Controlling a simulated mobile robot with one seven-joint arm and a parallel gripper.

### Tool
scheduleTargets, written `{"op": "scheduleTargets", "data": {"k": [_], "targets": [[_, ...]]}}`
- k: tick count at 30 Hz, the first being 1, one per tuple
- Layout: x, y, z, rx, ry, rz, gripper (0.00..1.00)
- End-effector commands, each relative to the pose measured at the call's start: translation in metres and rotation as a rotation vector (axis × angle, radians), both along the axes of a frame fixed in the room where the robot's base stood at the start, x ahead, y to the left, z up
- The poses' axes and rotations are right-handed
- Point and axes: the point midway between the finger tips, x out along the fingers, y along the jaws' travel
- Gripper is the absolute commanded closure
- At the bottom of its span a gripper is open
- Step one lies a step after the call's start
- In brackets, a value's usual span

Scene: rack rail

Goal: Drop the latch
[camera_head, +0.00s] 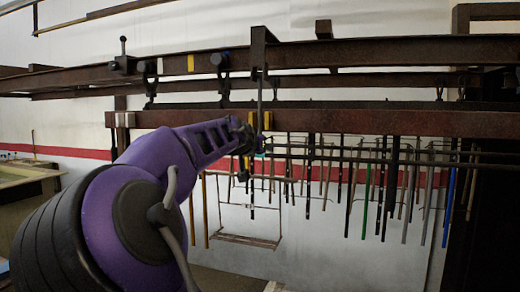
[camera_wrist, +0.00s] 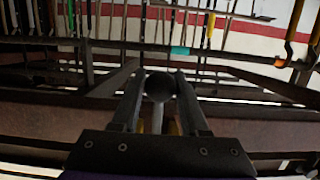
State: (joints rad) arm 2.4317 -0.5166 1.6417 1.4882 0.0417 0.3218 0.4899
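My gripper (camera_head: 256,143) is at the front rail in the head view, small and partly hidden by my purple arm. In the wrist view its two dark fingers (camera_wrist: 160,78) stand apart on either side of a dark round knob (camera_wrist: 160,87) on a pale stem. The knob fills most of the gap; whether the fingers touch it cannot be told. A dark block with an upright, ball-topped lever (camera_head: 123,46) sits on the upper rail at the left, apart from my gripper. Which of these belongs to the latch is not clear.
The brown upper rail (camera_head: 400,52) and lower rail (camera_head: 390,123) run across the head view. A dark vertical bar (camera_head: 260,85) crosses between them near my gripper. Several rods and tools (camera_head: 365,200) hang behind. Dark clamps hang from the upper rail.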

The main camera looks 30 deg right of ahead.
Motion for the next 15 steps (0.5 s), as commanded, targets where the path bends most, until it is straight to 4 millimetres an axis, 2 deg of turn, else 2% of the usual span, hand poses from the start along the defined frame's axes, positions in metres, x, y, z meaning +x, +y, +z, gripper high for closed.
{"op": "scheduleTargets", "data": {"k": [1,5,6,15], "targets": [[-0.0002,0.0,-0.0001,0.0,0.0,0.0,0.45],[-0.0002,0.0001,-0.0003,0.001,0.001,0.0,0.22],[-0.0002,0.0001,-0.0003,0.001,0.001,0.0,0.2],[-0.0012,0.0026,-0.002,0.001,0.0,0.001,0.2]]}}
